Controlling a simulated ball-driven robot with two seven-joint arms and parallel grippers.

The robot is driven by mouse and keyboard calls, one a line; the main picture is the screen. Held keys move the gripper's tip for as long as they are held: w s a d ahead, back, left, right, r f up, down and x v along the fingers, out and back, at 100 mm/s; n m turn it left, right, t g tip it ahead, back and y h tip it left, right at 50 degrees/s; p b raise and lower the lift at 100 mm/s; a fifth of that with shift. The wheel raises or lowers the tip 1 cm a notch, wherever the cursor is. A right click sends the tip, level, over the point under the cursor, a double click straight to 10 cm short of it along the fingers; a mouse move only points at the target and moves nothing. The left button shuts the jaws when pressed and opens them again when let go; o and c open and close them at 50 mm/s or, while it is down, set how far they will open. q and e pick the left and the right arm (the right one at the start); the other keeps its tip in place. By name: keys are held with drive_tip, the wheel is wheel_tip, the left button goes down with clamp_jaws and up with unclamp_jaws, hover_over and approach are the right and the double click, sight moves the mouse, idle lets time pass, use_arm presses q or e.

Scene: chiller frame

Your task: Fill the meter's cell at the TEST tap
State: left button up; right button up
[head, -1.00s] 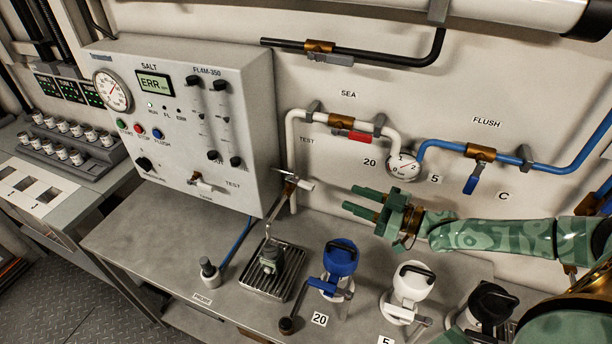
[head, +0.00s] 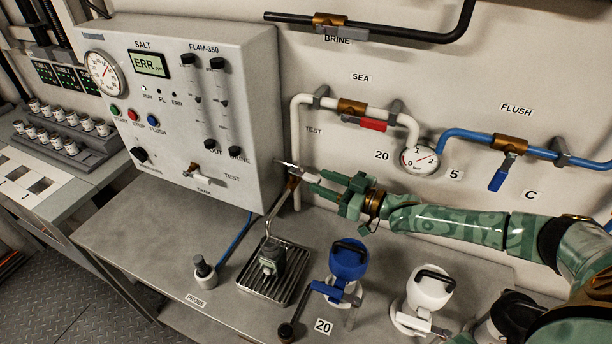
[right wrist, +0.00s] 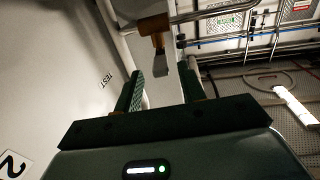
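The TEST tap (head: 293,184) has a brass body and a pale lever, at the lower end of the white pipe beside the meter box. My right gripper (head: 314,187) is open, its fingers pointing left at the tap. A steel spout (head: 270,222) runs down from the tap to a small grey-green cup, apparently the cell (head: 270,259), on a slatted drip tray (head: 252,286). Its contents are not visible. My left gripper is not in view.
The meter box (head: 190,130) shows ERR. A probe (head: 203,268) with a blue cable stands left of the tray. The bench (head: 128,235) is clear at left.

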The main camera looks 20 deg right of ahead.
sight(304, 174)
drive_tip(key=x, duration=0.5)
drive_tip(key=shift+w+a, duration=0.2)
drive_tip(key=shift+w, duration=0.05)
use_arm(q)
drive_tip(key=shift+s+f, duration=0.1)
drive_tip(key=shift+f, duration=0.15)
